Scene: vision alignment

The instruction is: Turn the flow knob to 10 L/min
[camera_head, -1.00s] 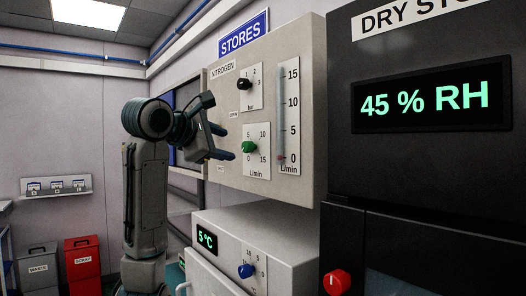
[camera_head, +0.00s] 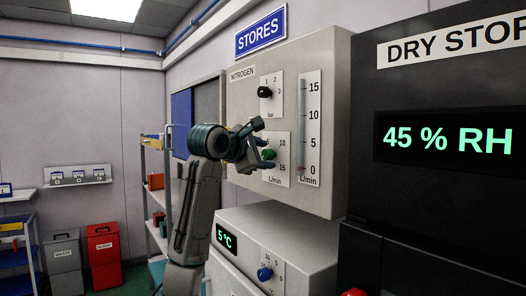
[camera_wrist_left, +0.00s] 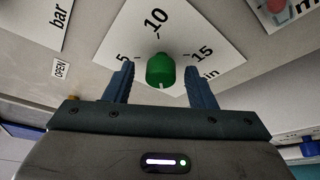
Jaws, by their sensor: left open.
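The green flow knob (camera_head: 268,154) sits on its white L/min dial plate (camera_head: 279,176) on the nitrogen panel. In the left wrist view the knob (camera_wrist_left: 160,70) lies between my two fingertips, with gaps on both sides. Its white mark points toward my palm, away from the 10. The 5, 10 and 15 show around it; the 0 is hidden. My left gripper (camera_head: 266,146) is open at the knob; it also shows in the wrist view (camera_wrist_left: 160,78). The flow tube (camera_head: 303,128) has its red float near 0. My right gripper is not in view.
A black bar knob (camera_head: 265,92) sits just above the flow dial. Below the panel, a white cabinet (camera_head: 290,236) reads 5 °C and has a blue knob (camera_head: 264,274). The dark dry store (camera_head: 440,200) stands at the right. Shelves (camera_head: 154,190) stand behind my left arm.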

